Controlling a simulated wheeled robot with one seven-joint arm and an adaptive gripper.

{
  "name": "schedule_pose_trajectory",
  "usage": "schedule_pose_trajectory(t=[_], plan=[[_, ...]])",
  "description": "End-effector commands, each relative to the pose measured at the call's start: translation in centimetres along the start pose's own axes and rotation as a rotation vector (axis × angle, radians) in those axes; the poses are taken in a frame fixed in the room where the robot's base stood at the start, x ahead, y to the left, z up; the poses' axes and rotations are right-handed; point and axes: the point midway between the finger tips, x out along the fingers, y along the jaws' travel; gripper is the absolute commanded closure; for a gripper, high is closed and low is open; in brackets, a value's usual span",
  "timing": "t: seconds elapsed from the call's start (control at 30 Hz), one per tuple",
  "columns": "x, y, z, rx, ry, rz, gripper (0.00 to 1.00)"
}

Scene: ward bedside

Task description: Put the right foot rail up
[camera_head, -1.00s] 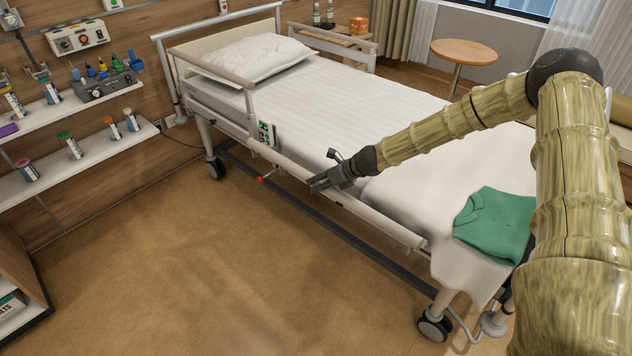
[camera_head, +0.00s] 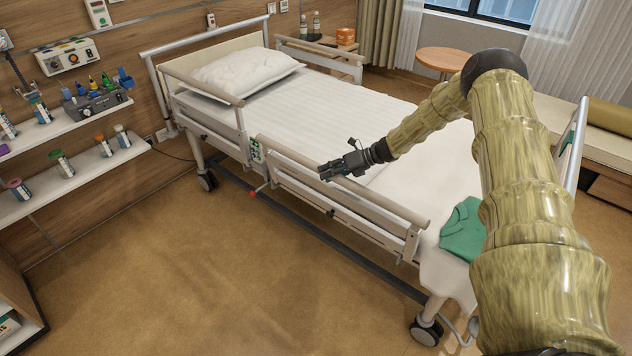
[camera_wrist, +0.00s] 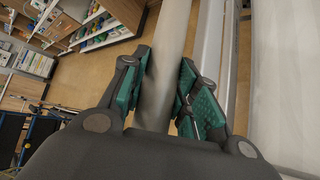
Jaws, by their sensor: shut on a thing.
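The right foot rail (camera_head: 390,204) is the beige-topped rail on the near side of the bed, by the foot half. It stands raised, with its top bar above the mattress edge and lower bars showing beneath. My gripper (camera_head: 324,172) is at the middle of its top bar. In the wrist view the bar (camera_wrist: 172,30) runs between the two green-padded fingers (camera_wrist: 165,70), and the gripper is shut on it. The finger contact is too small to see in the head view.
The head rail (camera_head: 205,84) on the same side stands up, with a control panel (camera_head: 256,151) near the gap between the rails. A green folded cloth (camera_head: 462,232) lies at the bed's foot. Shelves (camera_head: 90,168) stand at the left. The floor (camera_head: 190,270) before the bed is clear.

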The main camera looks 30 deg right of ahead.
Motion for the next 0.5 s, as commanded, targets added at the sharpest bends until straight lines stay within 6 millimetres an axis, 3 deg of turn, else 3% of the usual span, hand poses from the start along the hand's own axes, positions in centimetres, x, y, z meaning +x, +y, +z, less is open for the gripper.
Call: schedule_pose_trajectory(t=[0.03, 0.1, 0.5], plan=[[-0.5, -1.3, -0.3, 0.021, 0.0, 0.01, 1.0], [-1.2, -1.8, 0.1, 0.042, -0.003, 0.027, 1.0], [-3.3, -3.5, 1.1, 0.043, -0.007, 0.02, 1.0]])
